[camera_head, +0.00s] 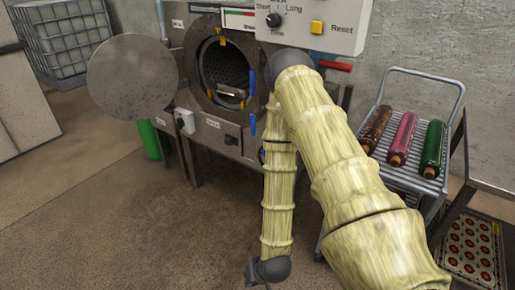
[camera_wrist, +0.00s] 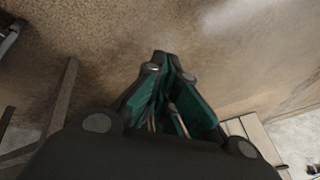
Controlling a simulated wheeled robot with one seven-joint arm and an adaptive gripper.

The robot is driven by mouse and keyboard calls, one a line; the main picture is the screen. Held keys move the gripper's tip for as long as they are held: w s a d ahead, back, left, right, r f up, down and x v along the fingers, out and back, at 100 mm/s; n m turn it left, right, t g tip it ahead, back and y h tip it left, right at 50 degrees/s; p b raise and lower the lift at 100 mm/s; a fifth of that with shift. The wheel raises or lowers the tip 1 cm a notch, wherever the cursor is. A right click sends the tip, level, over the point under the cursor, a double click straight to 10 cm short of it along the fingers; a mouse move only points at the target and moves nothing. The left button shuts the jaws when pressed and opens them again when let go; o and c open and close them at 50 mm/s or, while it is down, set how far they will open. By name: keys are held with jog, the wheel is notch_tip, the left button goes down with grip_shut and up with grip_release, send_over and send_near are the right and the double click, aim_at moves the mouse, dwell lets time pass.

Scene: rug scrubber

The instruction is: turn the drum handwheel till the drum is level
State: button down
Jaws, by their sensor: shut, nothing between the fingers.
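The machine (camera_head: 215,125) is a grey metal box on legs with a round front opening. The perforated drum (camera_head: 225,65) shows inside this opening, with a pale bar (camera_head: 232,91) low in it that slopes a little. I cannot tell from this how far the drum is tilted. I cannot make out the handwheel in either view; my arm hides the machine's right side. My gripper (camera_wrist: 168,66) is shut and empty in the wrist view, over bare brown floor. In the head view my wrist hangs low in front of the machine, well apart from it.
The round door (camera_head: 133,75) stands swung open to the left. A control box (camera_head: 310,22) with a dial and yellow button is above. A cart (camera_head: 400,178) with several rolled rugs stands right. A green cylinder (camera_head: 149,140) is at left. The floor (camera_head: 130,230) in front is clear.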

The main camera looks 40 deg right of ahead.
notch_tip(320, 180, down, 5)
jog(key=s+a+n+g+h+b, duration=0.1)
jog(key=s+n+b, duration=0.1)
jog(key=n, duration=0.2)
jog(key=w+f+n+t+h+b, duration=0.1)
jog(key=w+f+h, duration=0.1)
jog(key=w, duration=0.4)
jog(key=w+d+n+t+h+b, duration=0.2)
jog(key=w+d+t+b, duration=0.15)
jog(key=w, duration=0.95)
jog(key=w+d+r+n+t+h+b, duration=0.1)
jog(key=w+d+r+h+b, duration=0.2)
jog(key=w, duration=0.5)
jog(key=w+d+r+t+h+b, duration=0.1)
jog(key=w+d+r+h+b, duration=0.2)
jog(key=w+r, duration=0.35)
jog(key=w+d+r+m+g+h+b, duration=0.25)
jog(key=w+d+r+g+h, duration=0.2)
jog(key=r, duration=0.45)
jog(key=w+d+r+m+g+h+b, duration=0.1)
jog(key=w+d+r+g+h+b, duration=0.25)
jog(key=d+r, duration=0.35)
jog(key=s+d+b, duration=0.2)
jog(key=d+b, duration=0.3)
jog(key=d, duration=0.4)
jog(key=shift+s+d+r, duration=0.15)
jog(key=shift+d+r, duration=0.2)
jog(key=shift+d, duration=0.05)
